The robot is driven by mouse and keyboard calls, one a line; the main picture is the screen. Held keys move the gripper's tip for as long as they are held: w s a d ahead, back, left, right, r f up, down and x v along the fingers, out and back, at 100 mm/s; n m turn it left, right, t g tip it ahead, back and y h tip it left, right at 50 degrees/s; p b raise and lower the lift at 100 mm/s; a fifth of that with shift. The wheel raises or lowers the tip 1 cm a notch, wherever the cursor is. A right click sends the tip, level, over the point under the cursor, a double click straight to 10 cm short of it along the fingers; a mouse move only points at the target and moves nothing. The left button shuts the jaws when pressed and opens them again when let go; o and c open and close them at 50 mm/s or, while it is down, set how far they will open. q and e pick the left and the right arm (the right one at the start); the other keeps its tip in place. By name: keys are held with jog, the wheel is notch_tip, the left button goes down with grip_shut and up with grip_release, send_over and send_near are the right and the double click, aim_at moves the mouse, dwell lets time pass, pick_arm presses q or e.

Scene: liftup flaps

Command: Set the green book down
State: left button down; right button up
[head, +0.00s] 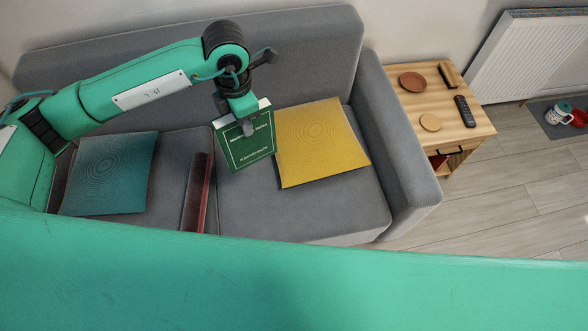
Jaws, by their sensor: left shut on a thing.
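The green book (247,149) with white lettering hangs upright in my left gripper (249,128), in the middle of the head view. My left gripper is shut on its top edge. The book is in front of the grey sofa (290,215), close to the left edge of the yellow cushion. I cannot tell how far it is above the seat. My right gripper is not in view.
A yellow cushion (322,146) and a teal cushion (108,174) lie on the sofa. A dark red item (196,192) stands between the seats. A wooden side table (438,104) holds a remote (464,111) and coasters. My green body covers the foreground.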

aim_at(254, 137)
pick_arm(q)
jog(key=f+n+b, duration=0.2)
jog(key=n, duration=0.5)
jog(key=d+f+n+b, duration=0.1)
jog(key=f+n+b, duration=0.1)
jog(key=n, duration=0.5)
jog(key=w+f+n+b, duration=0.1)
jog(key=f+n+b, duration=0.1)
jog(key=n, duration=0.5)
jog(key=shift+d+f, duration=0.2)
jog(key=shift+f, duration=0.5)
jog(key=shift+w+f+n+b, duration=0.1)
jog(key=shift+f+n+b, duration=0.25)
jog(key=shift+n, duration=0.45)
jog(key=shift+f, duration=0.2)
notch_tip(254, 137, down, 20)
jog(key=b, duration=0.2)
jog(key=shift+r, duration=0.15)
jog(key=c, duration=1.1)
grip_release()
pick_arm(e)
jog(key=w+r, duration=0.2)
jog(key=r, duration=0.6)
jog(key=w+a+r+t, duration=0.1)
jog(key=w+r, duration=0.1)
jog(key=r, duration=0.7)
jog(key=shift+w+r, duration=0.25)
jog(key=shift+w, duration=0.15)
